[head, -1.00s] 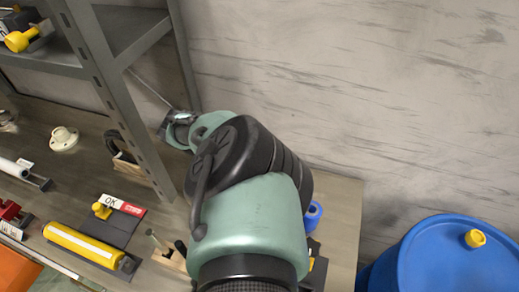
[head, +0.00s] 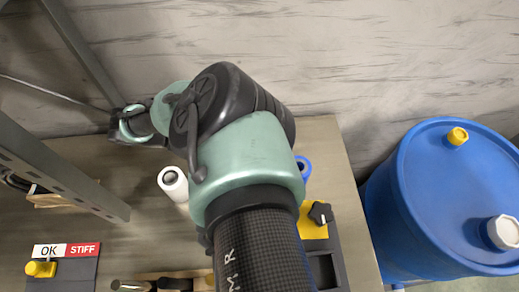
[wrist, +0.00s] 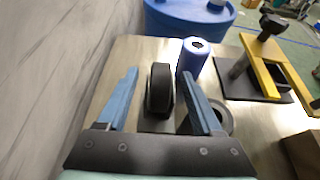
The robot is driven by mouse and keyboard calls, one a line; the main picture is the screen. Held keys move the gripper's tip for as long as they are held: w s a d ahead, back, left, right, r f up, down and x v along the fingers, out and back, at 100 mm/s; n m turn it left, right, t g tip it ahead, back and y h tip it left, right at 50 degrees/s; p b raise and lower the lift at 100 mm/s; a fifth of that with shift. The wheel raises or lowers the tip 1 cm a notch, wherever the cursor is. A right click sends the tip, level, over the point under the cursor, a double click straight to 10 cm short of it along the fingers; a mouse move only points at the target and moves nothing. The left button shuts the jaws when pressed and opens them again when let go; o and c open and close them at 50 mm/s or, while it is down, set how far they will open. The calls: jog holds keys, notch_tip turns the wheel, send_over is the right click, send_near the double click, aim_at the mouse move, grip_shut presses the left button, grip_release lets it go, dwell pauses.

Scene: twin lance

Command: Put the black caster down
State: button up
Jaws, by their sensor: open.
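The fingers are open, with a visible gap on each side of the wheel. The caster appears to rest on or just above the bench top (wrist: 120,62); the exact contact is hard to tell. In the head view my gripper (head: 124,130) is at the left near the wall, partly hidden by my arm, and I cannot make out the caster there.
A blue roll (wrist: 193,57) stands just beyond the caster. A yellow and black fixture (wrist: 262,65) is to the right. A grey metal post (head: 60,170) and a white roll (head: 173,183) are near my arm. A blue drum (head: 445,195) stands off the bench's right end.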

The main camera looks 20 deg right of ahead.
jog(key=x, duration=0.2)
jog(key=p+x, duration=0.1)
jog(key=x, duration=0.1)
jog(key=shift+s+d+r, duration=0.1)
jog(key=shift+s+d, duration=0.05)
jog(key=shift+d, duration=0.2)
jog(key=shift+s+d+f, duration=0.1)
jog(key=shift+d+f, duration=0.15)
jog(key=shift+d, duration=0.1)
grip_shut()
